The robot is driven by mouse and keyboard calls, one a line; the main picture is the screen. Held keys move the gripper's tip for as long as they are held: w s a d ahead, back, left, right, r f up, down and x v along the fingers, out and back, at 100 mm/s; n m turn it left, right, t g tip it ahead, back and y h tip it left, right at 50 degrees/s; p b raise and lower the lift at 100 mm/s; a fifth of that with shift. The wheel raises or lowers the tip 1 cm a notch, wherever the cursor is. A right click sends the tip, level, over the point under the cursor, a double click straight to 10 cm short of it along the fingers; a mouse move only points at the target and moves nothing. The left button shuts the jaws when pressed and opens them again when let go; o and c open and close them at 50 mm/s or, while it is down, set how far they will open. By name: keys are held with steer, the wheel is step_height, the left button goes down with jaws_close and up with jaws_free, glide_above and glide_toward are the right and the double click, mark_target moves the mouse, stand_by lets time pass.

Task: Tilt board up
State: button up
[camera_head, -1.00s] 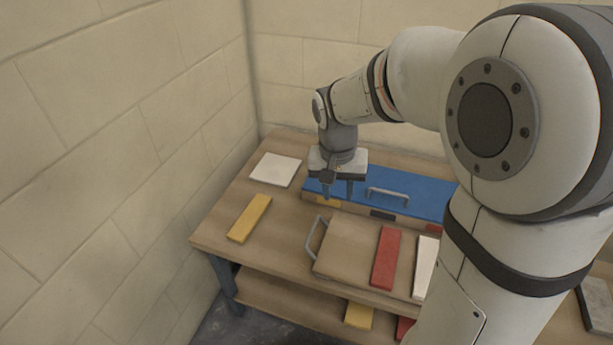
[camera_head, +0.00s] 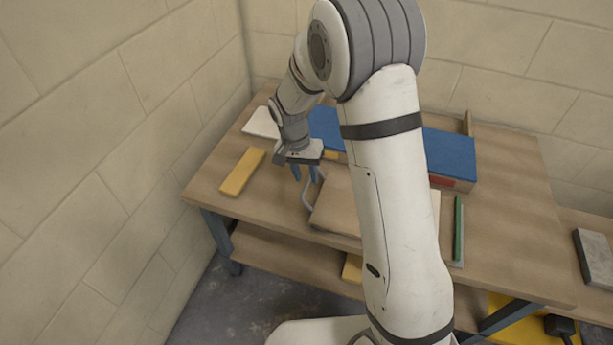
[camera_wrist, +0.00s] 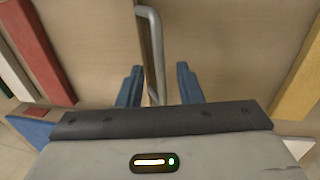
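The board (camera_head: 335,207) is a flat wooden panel lying on the workbench, partly hidden behind my arm. A grey bar handle (camera_head: 308,191) stands at its left edge. In the wrist view the board (camera_wrist: 95,45) carries a red strip (camera_wrist: 38,50) and a white strip (camera_wrist: 10,75). My gripper (camera_head: 305,173) is at the handle, pointing down. In the wrist view, the blue fingers of my gripper (camera_wrist: 159,88) are apart, with the handle (camera_wrist: 153,45) running between them and nearer the left finger. A gap shows beside the bar.
A box with a blue lid (camera_head: 449,152) stands behind the board. A yellow strip (camera_head: 242,171) and a white tile (camera_head: 262,122) lie on the left. A green strip (camera_head: 458,228) lies right of my arm.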

steer(key=shift+d+f, duration=0.1)
steer(key=shift+f, duration=0.4)
steer(key=shift+c, duration=0.3)
jaws_close()
